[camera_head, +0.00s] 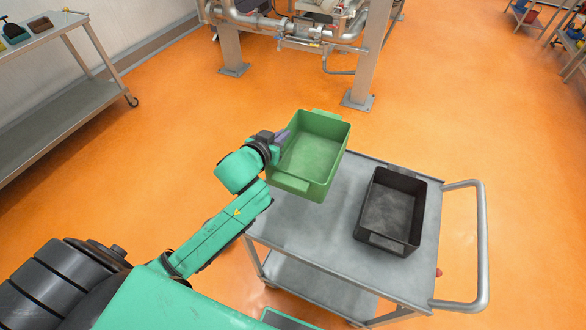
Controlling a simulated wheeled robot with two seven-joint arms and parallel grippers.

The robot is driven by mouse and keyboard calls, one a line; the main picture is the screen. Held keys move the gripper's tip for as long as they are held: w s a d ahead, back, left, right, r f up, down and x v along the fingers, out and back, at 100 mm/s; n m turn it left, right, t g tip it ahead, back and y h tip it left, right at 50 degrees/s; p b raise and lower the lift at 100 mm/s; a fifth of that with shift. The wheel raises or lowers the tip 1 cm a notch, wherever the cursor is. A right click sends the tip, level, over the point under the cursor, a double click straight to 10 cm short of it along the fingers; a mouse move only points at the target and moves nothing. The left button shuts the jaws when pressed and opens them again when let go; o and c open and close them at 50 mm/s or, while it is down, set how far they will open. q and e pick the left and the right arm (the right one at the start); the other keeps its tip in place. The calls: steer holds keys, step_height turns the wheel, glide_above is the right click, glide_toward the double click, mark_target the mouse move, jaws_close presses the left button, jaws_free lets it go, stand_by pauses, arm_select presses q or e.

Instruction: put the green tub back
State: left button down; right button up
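The green tub (311,155) is empty, with a tab at each end. It appears held above the left end of the grey cart (310,238), and its far part reaches out past the cart's edge over the floor. My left gripper (282,136) is at the tub's left wall, near the far corner, and looks shut on that wall. The fingertips are small and partly hidden by the wrist. My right gripper is not in view.
A black tub (391,211), empty, stands on the right part of the cart top. The cart's push handle (482,245) sticks out right. A steel frame with pipes (365,55) stands behind. A metal shelf table (60,118) is at the left. Open orange floor lies between.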

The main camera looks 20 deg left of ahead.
mark_target(288, 146)
arm_select(q)
step_height(288, 146, down, 6)
steer(key=shift+f, duration=0.1)
steer(key=f, duration=0.2)
steer(key=f+b, duration=0.1)
steer(key=f, duration=0.4)
steer(key=shift+w, duration=0.3)
steer(key=shift+s+f, duration=0.1)
steer(key=shift+f, duration=0.25)
steer(key=c, duration=1.5)
jaws_free()
steer(key=shift+f+b, duration=0.2)
steer(key=shift+b, duration=0.15)
steer(key=o, duration=0.4)
steer(key=shift+o, duration=0.2)
steer(key=shift+r, duration=0.1)
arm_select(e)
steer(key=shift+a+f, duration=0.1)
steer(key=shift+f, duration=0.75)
